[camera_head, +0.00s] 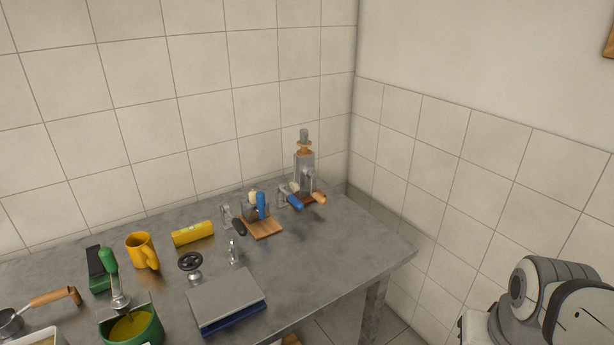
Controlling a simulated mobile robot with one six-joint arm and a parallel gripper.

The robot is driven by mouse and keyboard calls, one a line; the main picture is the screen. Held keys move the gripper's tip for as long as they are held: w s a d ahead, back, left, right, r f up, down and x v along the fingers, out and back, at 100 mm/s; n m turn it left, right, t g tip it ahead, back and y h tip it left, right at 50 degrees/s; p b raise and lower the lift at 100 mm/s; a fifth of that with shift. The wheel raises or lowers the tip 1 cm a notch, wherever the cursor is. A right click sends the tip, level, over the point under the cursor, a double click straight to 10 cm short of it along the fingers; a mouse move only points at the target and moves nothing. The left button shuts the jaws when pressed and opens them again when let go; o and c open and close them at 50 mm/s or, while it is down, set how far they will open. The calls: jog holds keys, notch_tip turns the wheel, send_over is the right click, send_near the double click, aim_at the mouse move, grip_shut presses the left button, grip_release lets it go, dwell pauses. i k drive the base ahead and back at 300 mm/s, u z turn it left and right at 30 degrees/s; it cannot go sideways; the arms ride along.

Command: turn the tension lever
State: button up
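I cannot tell for sure which part is the tension lever. Several small metal fittings with handles stand on the grey table (345,258). One fitting has a blue handle (295,202) and sits just left of an upright metal device (304,178) with a wooden knob, near the back right. Another fitting has a dark handle (238,226) and sits left of a wooden board (263,229). A small upright metal fitting (234,252) stands nearer the middle. My gripper is out of view; only part of my arm shows at the bottom right, apart from the table.
A black handwheel (190,262), a yellow cylinder (193,233), a yellow mug (141,249) and a flat grey-topped block (225,295) stand on the table. A green pot (130,331) is at the front left. The table's right part is clear; tiled walls bound the back and right.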

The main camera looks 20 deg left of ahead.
aim_at(294, 201)
jog(key=u, duration=0.6)
jog(key=i, duration=0.9)
jog(key=u, duration=0.45)
jog(key=k, duration=0.9)
jog(key=u, duration=0.2)
jog(key=i, duration=0.9)
jog(key=z, duration=0.1)
